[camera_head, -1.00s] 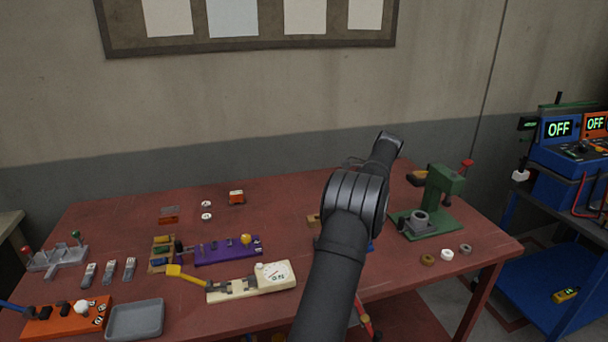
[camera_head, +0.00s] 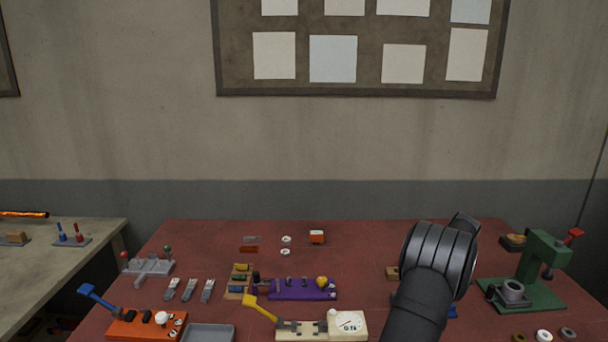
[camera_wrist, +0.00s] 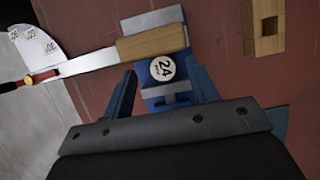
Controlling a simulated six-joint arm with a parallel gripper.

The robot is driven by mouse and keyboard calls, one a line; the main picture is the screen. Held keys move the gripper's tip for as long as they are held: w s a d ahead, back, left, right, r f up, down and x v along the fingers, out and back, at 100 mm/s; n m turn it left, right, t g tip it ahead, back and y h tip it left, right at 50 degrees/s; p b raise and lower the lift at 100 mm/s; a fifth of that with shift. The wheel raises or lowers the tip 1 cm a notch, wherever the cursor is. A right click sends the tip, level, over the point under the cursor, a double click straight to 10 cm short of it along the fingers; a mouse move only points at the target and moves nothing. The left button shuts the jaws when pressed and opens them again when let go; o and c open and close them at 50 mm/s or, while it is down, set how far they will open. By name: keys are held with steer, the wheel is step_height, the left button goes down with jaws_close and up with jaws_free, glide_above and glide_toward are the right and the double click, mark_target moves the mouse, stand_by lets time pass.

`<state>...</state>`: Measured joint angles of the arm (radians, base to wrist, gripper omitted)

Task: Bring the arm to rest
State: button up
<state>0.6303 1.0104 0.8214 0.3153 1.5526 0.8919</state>
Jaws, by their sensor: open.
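My gripper (camera_wrist: 165,92) shows in the wrist view with its two blue-grey fingers apart. Between and beyond the fingers is a blue device (camera_wrist: 155,92) with a round white label reading 24. I cannot tell whether the fingers touch it.
A green press (camera_head: 540,268) stands right of my arm. A cream gauge device (camera_head: 300,328), a purple fixture (camera_head: 300,290), an orange box (camera_head: 140,326) and a grey tray (camera_head: 208,334) stand left. A wooden block with a square hole (camera_wrist: 264,28) lies near the gripper. The table's back middle is mostly clear.

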stand_by(0.4)
step_height(320, 180, down, 3)
steer(key=shift+r, duration=0.1)
steer(key=v, duration=1.1)
steer(key=x, duration=1.2)
steer(key=shift+d, duration=0.2)
steer(key=r, duration=0.4)
steer(key=shift+s+d+r, duration=0.2)
steer(key=shift+r, duration=0.1)
steer(key=s+d+r, duration=0.5)
steer(key=s+r, duration=0.2)
steer(key=s, duration=0.3)
steer(key=w+a+f+n+g+h, duration=0.1)
steer(key=a+n, duration=0.4)
steer(key=a, duration=0.8)
steer(key=w+a+f+n+g+h, duration=0.1)
steer(key=w+a+n, duration=0.3)
steer(key=a, duration=0.9)
steer(key=w+a+f+n+g+h, duration=0.1)
steer(key=a+n, duration=0.4)
steer(key=a, duration=0.8)
steer(key=shift+w+a+f+n+g, duration=0.35)
steer(key=shift+w+f+g, duration=0.25)
steer(key=shift+w+f, duration=0.8)
